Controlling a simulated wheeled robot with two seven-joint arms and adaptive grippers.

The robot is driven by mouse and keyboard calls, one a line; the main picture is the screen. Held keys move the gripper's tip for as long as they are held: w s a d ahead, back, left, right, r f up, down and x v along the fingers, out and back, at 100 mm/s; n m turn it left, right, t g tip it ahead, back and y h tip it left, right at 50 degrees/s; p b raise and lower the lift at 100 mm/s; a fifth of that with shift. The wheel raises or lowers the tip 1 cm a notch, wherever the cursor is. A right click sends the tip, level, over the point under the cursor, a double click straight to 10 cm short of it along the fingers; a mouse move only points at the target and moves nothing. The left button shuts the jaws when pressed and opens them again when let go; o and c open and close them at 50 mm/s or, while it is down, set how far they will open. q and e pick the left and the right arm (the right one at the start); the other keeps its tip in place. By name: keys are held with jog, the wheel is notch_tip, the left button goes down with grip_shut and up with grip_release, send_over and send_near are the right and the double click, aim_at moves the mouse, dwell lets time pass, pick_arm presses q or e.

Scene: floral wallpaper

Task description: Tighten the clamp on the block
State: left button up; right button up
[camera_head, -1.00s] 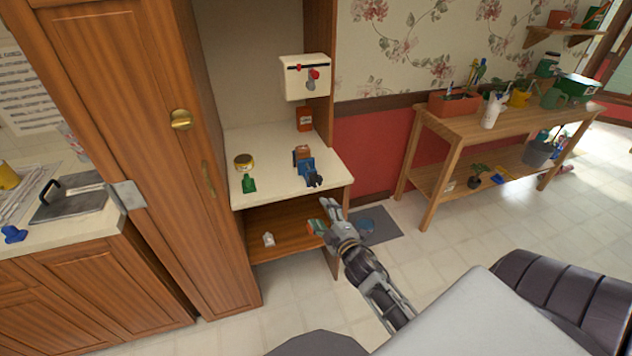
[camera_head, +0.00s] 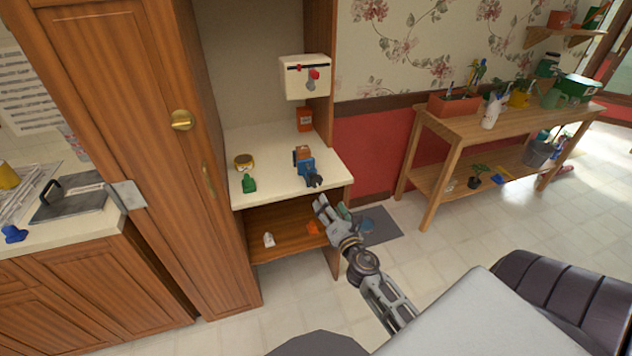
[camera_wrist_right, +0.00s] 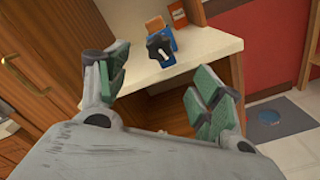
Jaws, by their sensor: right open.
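A blue clamp (camera_head: 306,168) with a dark handle (camera_head: 314,181) at its front stands on the cream worktop (camera_head: 265,193). A brown-orange block (camera_head: 303,153) sits at the clamp's upper part. In the right wrist view the clamp (camera_wrist_right: 152,30) and its dark handle (camera_wrist_right: 160,48) show beyond my fingers, on the counter. My right gripper (camera_head: 331,211) is open and empty, just in front of and below the worktop edge, apart from the clamp. Its green-padded fingers (camera_wrist_right: 160,90) are spread wide in the wrist view. My left gripper is not in view.
A white box (camera_head: 304,78) with a red knob hangs above. The lower shelf (camera_head: 283,238) holds small items. A tall wooden cabinet (camera_head: 130,110) stands at left.

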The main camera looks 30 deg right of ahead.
jog(key=shift+n, duration=0.3)
jog(key=shift+w, duration=0.15)
jog(key=p, duration=0.2)
send_near(317, 182)
jog(key=shift+x, duration=4.1)
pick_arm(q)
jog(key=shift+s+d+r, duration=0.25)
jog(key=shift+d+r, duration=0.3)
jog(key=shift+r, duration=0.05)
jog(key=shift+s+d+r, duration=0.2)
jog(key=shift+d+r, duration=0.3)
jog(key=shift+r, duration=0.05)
pick_arm(e)
jog(key=shift+x, duration=1.4)
